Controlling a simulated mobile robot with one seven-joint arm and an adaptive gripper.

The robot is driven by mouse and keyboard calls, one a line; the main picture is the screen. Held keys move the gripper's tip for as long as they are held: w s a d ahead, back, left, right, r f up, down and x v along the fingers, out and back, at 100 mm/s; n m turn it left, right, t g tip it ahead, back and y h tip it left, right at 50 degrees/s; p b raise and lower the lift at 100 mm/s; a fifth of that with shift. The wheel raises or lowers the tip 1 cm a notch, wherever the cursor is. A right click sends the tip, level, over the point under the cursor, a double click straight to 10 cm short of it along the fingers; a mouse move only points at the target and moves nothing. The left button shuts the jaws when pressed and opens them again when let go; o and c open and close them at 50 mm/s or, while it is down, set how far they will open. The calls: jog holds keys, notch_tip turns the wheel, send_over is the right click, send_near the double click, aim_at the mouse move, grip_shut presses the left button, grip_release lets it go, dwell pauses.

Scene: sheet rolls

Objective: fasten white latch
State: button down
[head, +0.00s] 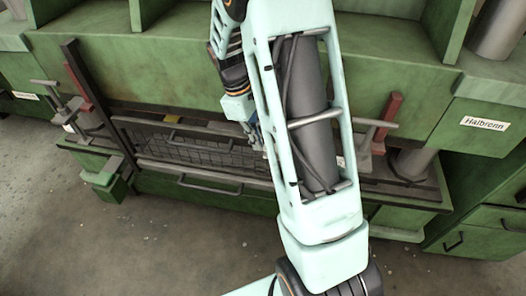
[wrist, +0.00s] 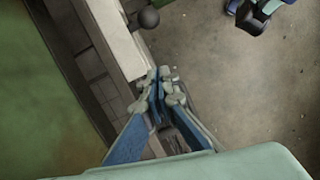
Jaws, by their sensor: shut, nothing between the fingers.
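In the wrist view a pale, whitish bar (wrist: 112,38) runs along the machine's edge, with a dark ball knob (wrist: 148,17) beside it. I cannot tell whether this bar is the white latch. My gripper (wrist: 162,88) has blue fingers with grey tips. The tips are together and empty, close to the bar's lower end; contact cannot be told. In the head view my gripper (head: 254,135) is low in front of the machine, partly hidden by my arm. No white latch is clear in that view, and my arm covers part of the machine's front.
The green machine (head: 190,72) spans the head view. A mesh guard (head: 205,150) with handles crosses its front. Red levers stand at the left (head: 82,78) and right (head: 388,112). A green block (head: 108,180) juts out at left. The concrete floor (head: 60,235) in front is open.

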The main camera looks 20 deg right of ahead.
jog(key=v, duration=0.4)
jog(key=shift+w+a, duration=0.1)
dwell(0.3)
